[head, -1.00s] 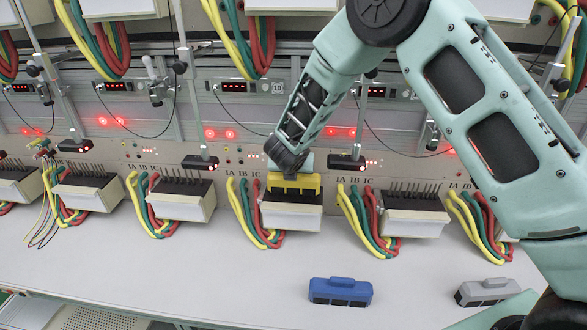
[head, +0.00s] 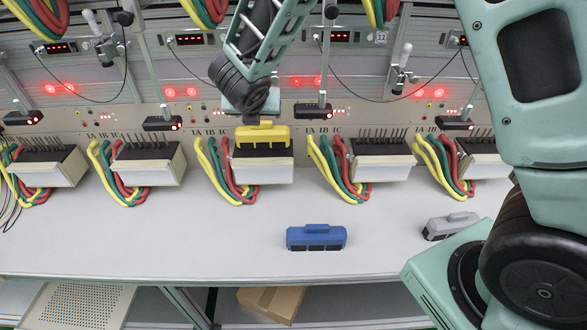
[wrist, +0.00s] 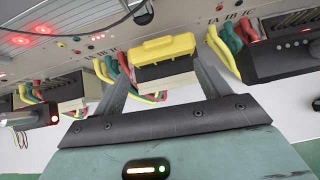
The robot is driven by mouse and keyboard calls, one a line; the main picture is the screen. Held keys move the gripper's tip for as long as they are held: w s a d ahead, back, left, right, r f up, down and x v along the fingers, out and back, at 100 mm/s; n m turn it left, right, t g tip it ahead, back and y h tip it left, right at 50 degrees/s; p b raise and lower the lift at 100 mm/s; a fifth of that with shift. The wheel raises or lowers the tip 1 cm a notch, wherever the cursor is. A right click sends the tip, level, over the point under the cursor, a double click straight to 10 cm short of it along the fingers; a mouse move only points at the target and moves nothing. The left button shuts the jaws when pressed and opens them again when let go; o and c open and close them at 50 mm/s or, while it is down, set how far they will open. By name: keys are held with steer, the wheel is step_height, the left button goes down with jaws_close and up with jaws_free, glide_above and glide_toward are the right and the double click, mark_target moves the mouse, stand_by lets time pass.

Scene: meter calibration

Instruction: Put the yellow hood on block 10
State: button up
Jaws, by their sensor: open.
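The yellow hood (head: 263,138) sits level on top of a white block (head: 263,171) in the middle of the bench row. My gripper (head: 254,117) is just above and behind the hood, apart from its raised handle in the head view. In the wrist view my gripper (wrist: 165,82) is open, with one finger on each side and nothing between them. The yellow hood (wrist: 163,49) lies beyond the fingertips on its block (wrist: 166,84). The number plate above this block is hidden by my arm now; it read 10 in the earlier view.
A blue hood (head: 316,238) and a grey hood (head: 450,225) lie on the bench in front. Neighbouring blocks (head: 383,172) with bare pins and coloured cables stand either side. Black sensor heads (head: 313,111) on rods hang close to my gripper. The front bench surface is mostly clear.

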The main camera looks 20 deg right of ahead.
steer(key=s+a+r+m+g+y, duration=0.1)
steer(key=s+m+g, duration=0.3)
steer(key=s+m, duration=0.7)
steer(key=s+a+r+m+g+y, duration=0.2)
steer(key=s+m, duration=1)
steer(key=s, duration=1.1)
steer(key=shift+s+r+g+y, duration=0.3)
steer(key=shift+r+g+y, duration=0.25)
steer(key=shift+g, duration=0.55)
steer(key=shift+f, duration=0.1)
